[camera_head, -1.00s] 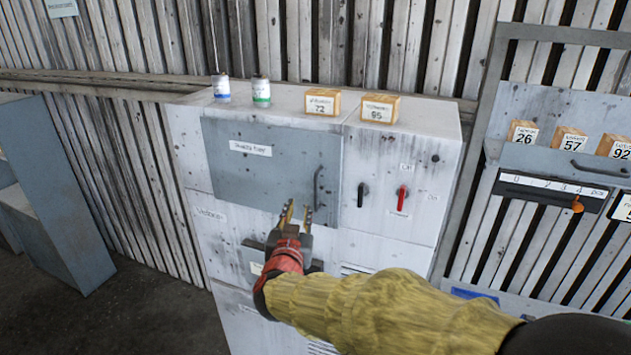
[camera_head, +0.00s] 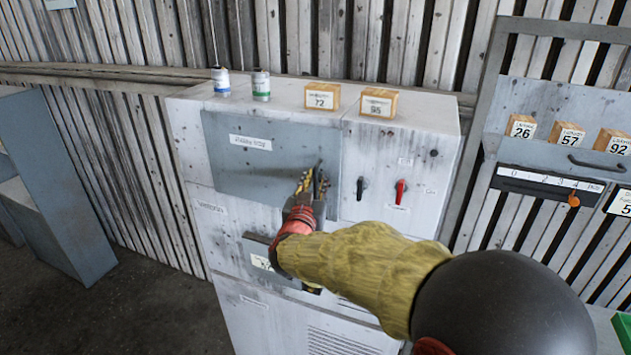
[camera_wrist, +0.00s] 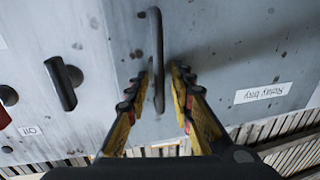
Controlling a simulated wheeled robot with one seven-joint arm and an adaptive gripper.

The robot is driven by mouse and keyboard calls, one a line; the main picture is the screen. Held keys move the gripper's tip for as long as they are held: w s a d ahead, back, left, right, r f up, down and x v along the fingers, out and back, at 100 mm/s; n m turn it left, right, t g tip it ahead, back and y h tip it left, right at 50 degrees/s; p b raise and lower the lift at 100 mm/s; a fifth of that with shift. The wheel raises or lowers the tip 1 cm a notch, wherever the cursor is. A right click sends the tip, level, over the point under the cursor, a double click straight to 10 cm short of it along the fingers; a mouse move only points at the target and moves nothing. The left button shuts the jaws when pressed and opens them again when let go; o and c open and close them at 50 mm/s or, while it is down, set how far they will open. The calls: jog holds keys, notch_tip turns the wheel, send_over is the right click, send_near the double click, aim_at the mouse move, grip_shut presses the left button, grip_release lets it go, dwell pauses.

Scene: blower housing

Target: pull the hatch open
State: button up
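The hatch (camera_head: 235,160) is a grey-blue panel on the upper left of the white cabinet and looks shut. It bears a white label and has a dark bar handle (camera_head: 318,172) near its right edge. My gripper (camera_head: 313,180) is at this handle. In the wrist view the handle (camera_wrist: 157,60) stands between the two open fingers (camera_wrist: 165,85), nearer the left one. A gap shows on the right side; contact on the left side cannot be told. In the head view my fingers hide the lower part of the handle.
A black knob (camera_head: 361,188) and a red knob (camera_head: 400,191) sit right of the hatch. Two cans (camera_head: 221,82) (camera_head: 261,85) and two numbered boxes (camera_head: 322,96) (camera_head: 379,102) stand on the cabinet top. A grey shelf (camera_head: 65,190) stands at left, a wall rack (camera_head: 560,105) at right.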

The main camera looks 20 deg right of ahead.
grip_shut()
dwell(0.8)
